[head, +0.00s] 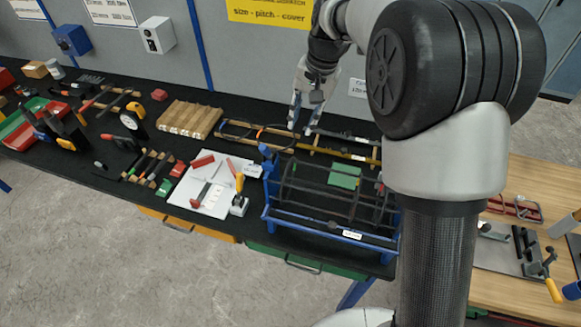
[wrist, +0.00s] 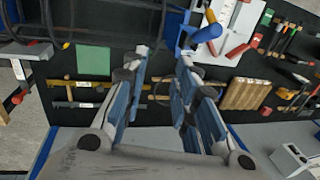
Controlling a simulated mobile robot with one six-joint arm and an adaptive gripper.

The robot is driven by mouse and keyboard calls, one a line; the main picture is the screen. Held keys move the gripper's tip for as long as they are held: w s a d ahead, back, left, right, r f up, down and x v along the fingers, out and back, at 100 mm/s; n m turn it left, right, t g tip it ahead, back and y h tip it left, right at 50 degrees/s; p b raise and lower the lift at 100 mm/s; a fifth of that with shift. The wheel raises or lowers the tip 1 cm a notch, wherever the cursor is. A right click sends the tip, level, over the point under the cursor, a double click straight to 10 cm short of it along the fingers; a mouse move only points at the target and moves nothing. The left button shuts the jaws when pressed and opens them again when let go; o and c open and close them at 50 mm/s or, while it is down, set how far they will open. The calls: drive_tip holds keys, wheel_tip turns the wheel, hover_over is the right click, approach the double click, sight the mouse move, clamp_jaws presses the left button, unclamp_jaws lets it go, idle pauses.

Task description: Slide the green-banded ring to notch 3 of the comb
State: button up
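The rebar cage (head: 330,229), with dark bars in a blue end frame, stands at the front of the black bench. Part of it shows at the top left of the wrist view (wrist: 105,36). A green-banded ring and a numbered comb cannot be made out at this size. My gripper (head: 300,130) is behind the cage, over a low rack (head: 335,154) with yellow and dark bars. In the wrist view its two fingers (wrist: 158,85) stand apart with nothing clasped between them. A thin dark loop (head: 259,136) lies by the rack, left of my gripper.
A green plate (head: 344,177) shows through the cage bars. A slatted wooden block (head: 191,119) lies left of the rack. A white board (head: 213,184) with red-handled tools is left of the cage. More tools crowd the bench's left end. A grey wall stands behind.

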sight(289, 165)
drive_tip(key=a+f, duration=0.1)
drive_tip(key=f, duration=0.4)
drive_tip(key=a+f+b, duration=0.1)
drive_tip(key=f, duration=0.5)
drive_tip(key=w+a+f+b, duration=0.1)
drive_tip(key=f, duration=0.5)
drive_tip(key=shift+a, duration=0.15)
drive_tip(key=shift+r, duration=0.1)
clamp_jaws()
unclamp_jaws()
idle(0.5)
drive_tip(key=d+r+p, duration=0.2)
drive_tip(key=r+p, duration=0.4)
drive_tip(key=r, duration=0.4)
drive_tip(key=s+d+r+p, duration=0.1)
drive_tip(key=r+p, duration=0.5)
drive_tip(key=r, duration=0.3)
drive_tip(key=shift+d+r+p, duration=0.35)
drive_tip(key=shift+d+p, duration=0.05)
idle(0.7)
drive_tip(key=shift+s, duration=0.1)
